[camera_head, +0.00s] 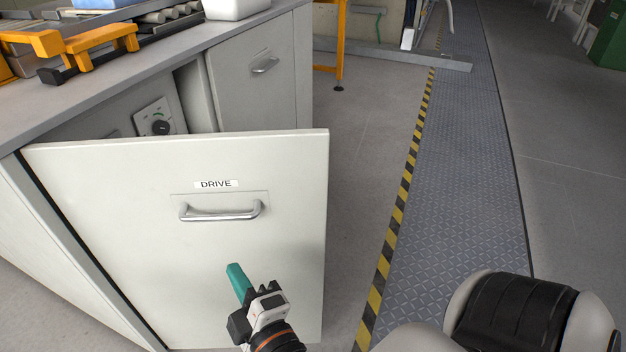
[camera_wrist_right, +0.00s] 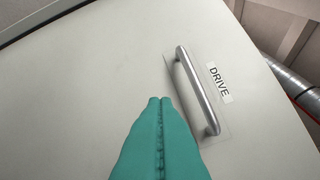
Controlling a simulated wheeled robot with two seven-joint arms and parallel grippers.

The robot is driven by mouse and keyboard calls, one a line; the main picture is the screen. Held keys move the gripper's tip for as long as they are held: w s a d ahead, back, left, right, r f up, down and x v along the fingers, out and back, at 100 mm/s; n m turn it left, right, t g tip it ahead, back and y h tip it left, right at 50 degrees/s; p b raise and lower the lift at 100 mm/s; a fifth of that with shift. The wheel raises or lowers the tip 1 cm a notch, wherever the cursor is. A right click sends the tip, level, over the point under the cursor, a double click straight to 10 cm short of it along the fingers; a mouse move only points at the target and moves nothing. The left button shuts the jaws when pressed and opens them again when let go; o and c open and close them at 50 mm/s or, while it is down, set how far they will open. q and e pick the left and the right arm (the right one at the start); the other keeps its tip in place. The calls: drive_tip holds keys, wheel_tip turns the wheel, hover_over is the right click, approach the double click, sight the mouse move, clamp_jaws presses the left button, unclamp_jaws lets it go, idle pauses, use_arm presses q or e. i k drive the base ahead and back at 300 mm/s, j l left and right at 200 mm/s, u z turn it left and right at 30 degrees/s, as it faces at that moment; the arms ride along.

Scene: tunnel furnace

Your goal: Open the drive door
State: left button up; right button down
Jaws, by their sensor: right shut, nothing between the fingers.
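The drive door (camera_head: 120,220) is a pale panel with a "DRIVE" label and a metal bar handle (camera_head: 222,214). It stands swung out from the cabinet, hinged at the left, with the interior showing above its top edge. My right gripper (camera_head: 236,270) has teal fingers, shut and empty, in front of the door below the handle. In the right wrist view the closed fingers (camera_wrist_right: 158,104) point at the door face (camera_wrist_right: 100,70), beside the handle (camera_wrist_right: 197,90) and apart from it. I cannot tell whether the fingertips touch the door. My left gripper is not in view.
The cabinet's worktop (camera_head: 30,117) carries a yellow fixture (camera_head: 90,48) and a white box (camera_head: 236,8). A dial (camera_head: 160,127) shows inside the opening. A second closed door (camera_head: 255,85) stands behind. Floor to the right is clear, past a yellow-black stripe (camera_head: 392,226).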

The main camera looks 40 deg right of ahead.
sight(166, 217)
drive_tip(key=l+z, duration=0.4)
drive_tip(key=l, duration=0.95)
